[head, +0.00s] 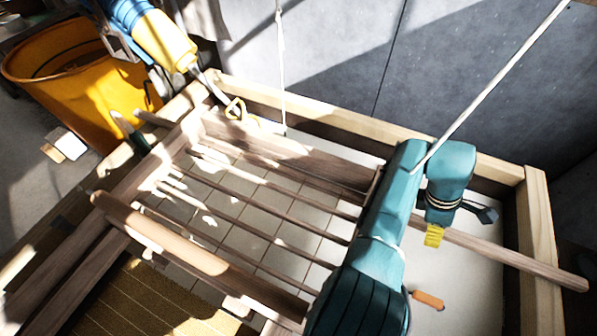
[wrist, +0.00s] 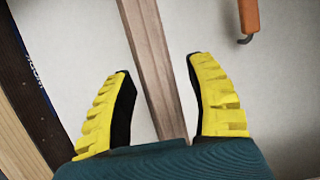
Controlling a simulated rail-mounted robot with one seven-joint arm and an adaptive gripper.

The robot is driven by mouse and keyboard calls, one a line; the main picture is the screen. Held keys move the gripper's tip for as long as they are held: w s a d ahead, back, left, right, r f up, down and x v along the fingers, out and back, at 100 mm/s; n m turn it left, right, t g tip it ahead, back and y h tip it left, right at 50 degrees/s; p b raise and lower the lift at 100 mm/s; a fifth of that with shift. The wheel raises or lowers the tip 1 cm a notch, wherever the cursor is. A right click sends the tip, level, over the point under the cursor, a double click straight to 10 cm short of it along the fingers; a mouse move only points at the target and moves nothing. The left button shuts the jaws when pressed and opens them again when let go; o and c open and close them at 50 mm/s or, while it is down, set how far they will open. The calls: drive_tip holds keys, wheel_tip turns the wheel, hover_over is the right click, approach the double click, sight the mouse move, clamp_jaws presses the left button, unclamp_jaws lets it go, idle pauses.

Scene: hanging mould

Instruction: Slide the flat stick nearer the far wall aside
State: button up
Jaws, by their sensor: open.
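The flat wooden stick nearer the far wall (head: 510,258) lies across the wooden frame, its right end reaching past the frame's right side. My arm hides part of it. In the wrist view the stick (wrist: 143,30) runs lengthwise between the two yellow-backed fingers. My gripper (wrist: 158,66) is open, one finger on each side of the stick, with a gap visible at both sides. In the head view one yellow finger of my gripper (head: 433,236) shows beside the stick; the other is hidden. A second stick (head: 160,226) lies at the near side of the frame.
The wooden frame (head: 537,225) surrounds thin parallel bars (head: 270,225) above a pale tiled surface. An orange-handled tool (head: 427,299) lies right of my arm and shows in the wrist view (wrist: 248,15). A white cord (head: 282,70) hangs at the back. An orange bin (head: 85,90) stands at left.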

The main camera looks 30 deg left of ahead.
drive_tip(key=v, duration=1.2)
